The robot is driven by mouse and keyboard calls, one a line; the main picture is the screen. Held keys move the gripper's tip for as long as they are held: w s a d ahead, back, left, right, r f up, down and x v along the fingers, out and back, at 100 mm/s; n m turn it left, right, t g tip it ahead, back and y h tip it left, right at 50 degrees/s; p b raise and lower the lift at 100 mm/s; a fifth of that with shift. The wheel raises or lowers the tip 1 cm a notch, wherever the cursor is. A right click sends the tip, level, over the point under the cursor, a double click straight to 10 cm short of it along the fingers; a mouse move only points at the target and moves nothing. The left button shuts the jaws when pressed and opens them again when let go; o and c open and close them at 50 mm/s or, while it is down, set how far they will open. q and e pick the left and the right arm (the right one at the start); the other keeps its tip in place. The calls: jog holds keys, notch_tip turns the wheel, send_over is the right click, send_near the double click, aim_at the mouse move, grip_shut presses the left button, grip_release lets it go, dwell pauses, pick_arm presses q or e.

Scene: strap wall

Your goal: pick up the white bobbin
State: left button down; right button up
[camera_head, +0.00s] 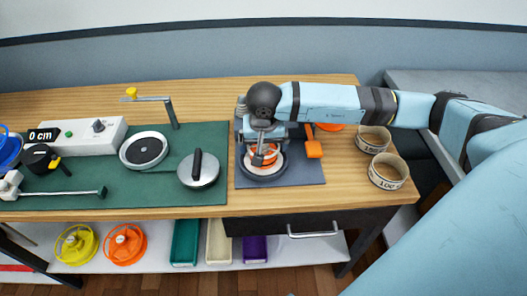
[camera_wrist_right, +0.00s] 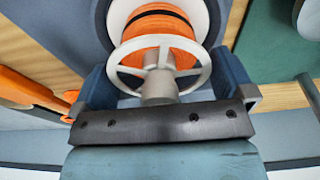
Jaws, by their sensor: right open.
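The white bobbin (camera_wrist_right: 202,72) has a spoked rim and orange strap wound on it. In the head view the bobbin, mostly hidden by my gripper, shows as orange strap (camera_head: 265,158) above a round pale-rimmed base (camera_head: 263,178) on a grey mat. My right gripper (camera_head: 262,143) is open and points down over it. In the wrist view the right gripper's fingers (camera_wrist_right: 167,82) stand on either side of the bobbin's spoked end and grey hub. I cannot tell whether they touch it. My left gripper is not in view.
An orange-handled tool (camera_head: 313,148) stands close right of the bobbin. Two pale strap rolls (camera_head: 388,172) sit at the table's right end. A green mat (camera_head: 170,192) at left holds several devices. Yellow (camera_head: 76,245) and orange (camera_head: 125,244) reels lie on the lower shelf.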

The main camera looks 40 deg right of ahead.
jog(key=c, duration=0.7)
